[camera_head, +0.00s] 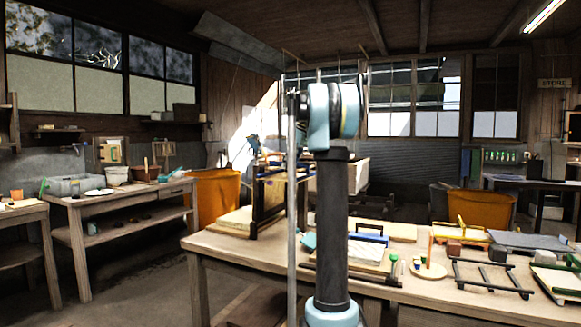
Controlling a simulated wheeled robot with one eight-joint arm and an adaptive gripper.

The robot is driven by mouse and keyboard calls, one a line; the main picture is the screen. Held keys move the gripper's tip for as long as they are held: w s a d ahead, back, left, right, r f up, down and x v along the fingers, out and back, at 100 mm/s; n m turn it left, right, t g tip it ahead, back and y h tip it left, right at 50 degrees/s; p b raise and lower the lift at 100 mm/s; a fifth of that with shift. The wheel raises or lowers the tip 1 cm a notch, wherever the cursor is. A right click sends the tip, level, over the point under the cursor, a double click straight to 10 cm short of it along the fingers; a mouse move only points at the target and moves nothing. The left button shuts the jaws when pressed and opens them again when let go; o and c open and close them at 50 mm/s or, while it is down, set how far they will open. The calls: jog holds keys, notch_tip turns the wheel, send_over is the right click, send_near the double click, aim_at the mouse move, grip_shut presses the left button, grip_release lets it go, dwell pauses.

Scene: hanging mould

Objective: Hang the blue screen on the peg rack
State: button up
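A blue-edged frame (368,236), which looks like the blue screen, is on a pale stack on the middle table, just right of my arm. My arm hides part of that area. An upright dark wooden frame (256,200), possibly the peg rack, stands on the table left of my arm. Coloured edges show on it, and its pegs are too small to make out. My arm rises through the middle of the view. My gripper cannot be made out, so whether it holds anything does not show.
The middle table (470,312) also bears a dark slatted frame (490,276), a round pale board (429,270), and a grey sheet (530,241) at right. Orange tubs (216,196) stand behind. A side bench (128,204) is at left, with open floor between.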

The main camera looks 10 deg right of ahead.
dwell(0.3)
jog(key=v, duration=1.2)
jog(key=shift+w, duration=0.1)
jog(key=s+a+f+m, duration=0.1)
jog(key=s+f, duration=0.1)
jog(key=s, duration=0.1)
jog(key=s+a+f, duration=0.1)
jog(key=s+f, duration=0.2)
jog(key=s, duration=0.1)
jog(key=s+a+f+m, duration=0.1)
jog(key=s+a+f, duration=0.1)
jog(key=s, duration=0.2)
jog(key=shift+s+a+f+m+h, duration=0.1)
jog(key=shift+s+f+m+h, duration=0.05)
jog(key=shift+f+m+h, duration=0.2)
jog(key=s+a+f+m+h, duration=0.1)
jog(key=s+f+m, duration=0.3)
jog(key=s+f, duration=1.3)
jog(key=s+a+f+m+h, duration=0.2)
jog(key=s+f+m, duration=0.2)
jog(key=s+f, duration=1.3)
notch_tip(320, 180, down, 7)
jog(key=shift+s+f, duration=0.1)
jog(key=shift+s, duration=0.3)
